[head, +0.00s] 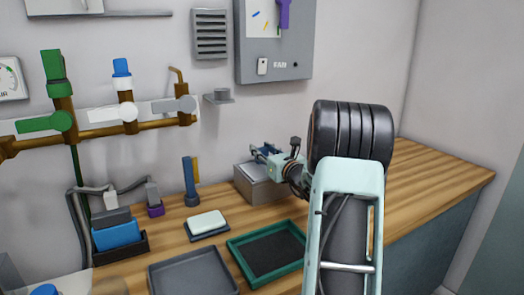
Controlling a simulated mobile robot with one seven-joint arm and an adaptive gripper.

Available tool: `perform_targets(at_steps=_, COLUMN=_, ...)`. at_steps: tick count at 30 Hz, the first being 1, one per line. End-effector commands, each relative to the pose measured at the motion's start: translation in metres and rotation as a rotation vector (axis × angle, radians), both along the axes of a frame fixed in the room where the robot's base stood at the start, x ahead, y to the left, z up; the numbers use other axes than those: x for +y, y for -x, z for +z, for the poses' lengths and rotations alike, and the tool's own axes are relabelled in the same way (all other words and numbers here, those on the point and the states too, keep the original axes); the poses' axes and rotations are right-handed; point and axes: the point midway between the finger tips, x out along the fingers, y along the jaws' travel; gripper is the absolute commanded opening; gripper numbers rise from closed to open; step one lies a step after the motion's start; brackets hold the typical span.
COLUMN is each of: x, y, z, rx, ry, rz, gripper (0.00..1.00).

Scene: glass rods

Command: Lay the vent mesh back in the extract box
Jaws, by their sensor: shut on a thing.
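My gripper (268,154) is over the top of a grey open-looking box (262,190), which I take for the extract box, at the back of the bench. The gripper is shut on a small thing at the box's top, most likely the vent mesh. The mesh is too small and too hidden behind my fingers and wrist for its shape to be told. I cannot tell whether it touches the box or is held just above it. My arm covers the box's right side.
A green-rimmed tray (236,248) and a grey tray (160,283) lie in front. A white block on a dark dish (208,236), a blue post (190,172) and a dark caddy (140,252) stand left. Pipes with valves (140,123) run along the wall. The bench's right end (440,180) is clear.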

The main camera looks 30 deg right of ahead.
Motion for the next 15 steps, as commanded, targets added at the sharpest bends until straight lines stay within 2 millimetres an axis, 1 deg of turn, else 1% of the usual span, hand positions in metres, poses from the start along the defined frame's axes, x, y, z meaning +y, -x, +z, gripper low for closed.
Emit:
perform_targets(at_steps=2, x=0.0000, y=0.0000, z=-0.0035, rx=-0.001, ry=0.000, rz=0.000, gripper=0.01)
perform_targets(at_steps=3, x=0.0000, y=0.0001, z=-0.0028, rx=0.000, ry=0.000, rz=0.000, gripper=0.34)
perform_targets(at_steps=7, x=0.0000, y=0.0001, z=-0.0026, rx=0.001, ry=0.000, rz=0.000, gripper=0.48)
perform_targets(at_steps=15, x=0.0000, y=0.0001, z=-0.0021, rx=0.001, ry=0.000, rz=0.000, gripper=0.48)
